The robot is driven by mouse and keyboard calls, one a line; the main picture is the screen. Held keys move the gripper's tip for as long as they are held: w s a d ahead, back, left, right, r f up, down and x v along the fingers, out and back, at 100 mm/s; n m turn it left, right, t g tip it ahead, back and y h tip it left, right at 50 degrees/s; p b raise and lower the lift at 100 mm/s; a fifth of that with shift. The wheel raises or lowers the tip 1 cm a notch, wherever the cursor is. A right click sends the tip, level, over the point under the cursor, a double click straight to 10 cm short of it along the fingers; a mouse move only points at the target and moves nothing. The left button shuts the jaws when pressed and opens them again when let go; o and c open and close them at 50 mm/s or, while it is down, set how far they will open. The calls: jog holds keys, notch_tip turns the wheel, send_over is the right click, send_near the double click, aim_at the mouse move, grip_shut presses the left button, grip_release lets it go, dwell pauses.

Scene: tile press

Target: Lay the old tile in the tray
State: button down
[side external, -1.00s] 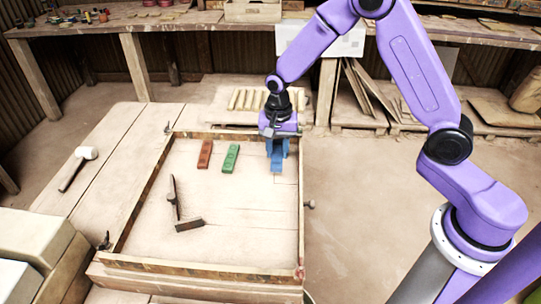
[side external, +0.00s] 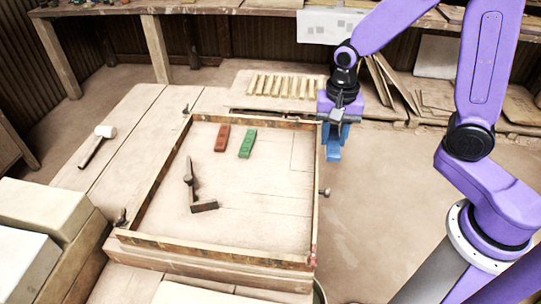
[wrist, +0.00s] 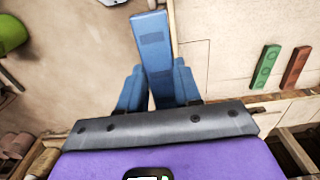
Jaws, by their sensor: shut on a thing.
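My gripper (side external: 335,128) has blue fingers and is shut on a long blue tile (wrist: 152,45). In the wrist view the tile sticks out beyond the fingertips (wrist: 158,76). The gripper holds it just outside the right rim of the shallow wooden-rimmed tray (side external: 315,200), seemingly above the floor. A red-brown tile (side external: 222,138) and a green tile (side external: 247,143) lie side by side inside the tray at the far side; both also show in the wrist view, green (wrist: 265,67) and red (wrist: 296,67). I cannot tell by looks which tile is the old one.
A dark hammer-like tool (side external: 203,206) lies inside the tray. A white-headed mallet (side external: 97,145) lies on the table to its left. Pale blocks (side external: 45,225) stand at the front left. A knob (side external: 326,192) juts from the right rim. Several pale bars (side external: 283,86) lie behind.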

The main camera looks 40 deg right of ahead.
jog(key=shift+w+a+n, duration=0.3)
jog(key=shift+a+n, duration=0.4)
jog(key=shift+n, duration=0.3)
jog(key=w+a+n, duration=0.2)
jog(key=a+n, duration=0.7)
jog(key=n, duration=0.7)
send_over(238, 176)
jog(key=f, duration=0.9)
jog(key=shift+s+d, duration=0.25)
jog(key=shift+w+f, duration=0.15)
jog(key=shift+f, duration=0.1)
jog(key=shift+w+a+f, duration=0.1)
jog(key=shift+a+f, duration=0.05)
jog(key=shift+f, duration=1.45)
jog(key=shift+f, duration=0.1)
